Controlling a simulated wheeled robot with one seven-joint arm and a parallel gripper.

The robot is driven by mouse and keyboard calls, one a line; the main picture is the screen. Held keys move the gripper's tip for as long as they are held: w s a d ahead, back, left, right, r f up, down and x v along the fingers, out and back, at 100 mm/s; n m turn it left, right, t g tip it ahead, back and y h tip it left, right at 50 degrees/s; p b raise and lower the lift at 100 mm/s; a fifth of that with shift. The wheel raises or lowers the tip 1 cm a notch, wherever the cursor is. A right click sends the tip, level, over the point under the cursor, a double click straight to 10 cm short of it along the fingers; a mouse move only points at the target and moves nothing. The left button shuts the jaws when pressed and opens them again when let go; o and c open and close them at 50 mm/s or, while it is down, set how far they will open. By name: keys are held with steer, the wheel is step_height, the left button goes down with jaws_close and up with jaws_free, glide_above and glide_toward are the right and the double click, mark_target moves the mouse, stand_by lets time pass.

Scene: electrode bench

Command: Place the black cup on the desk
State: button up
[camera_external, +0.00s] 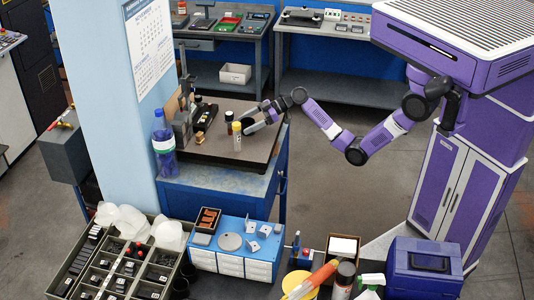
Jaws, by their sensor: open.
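The desk is a blue cabinet with a dark brown top (215,151), left of centre. A small black cylinder, perhaps the black cup (229,115), stands on the desk top. A yellow-topped container (237,138) stands just in front of it. My gripper (256,118) is open over the right part of the desk top, just right of these two. Whether its fingers touch anything is too small to tell.
A dark device (183,128) and small dark items (205,116) occupy the desk's left side. A blue bottle (164,143) stands at its left front corner. The desk's front right part is clear. A pale blue pillar (122,100) rises at left.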

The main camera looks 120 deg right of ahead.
steer(key=shift+o, duration=0.4)
steer(key=b+v, duration=0.1)
steer(key=v, duration=0.9)
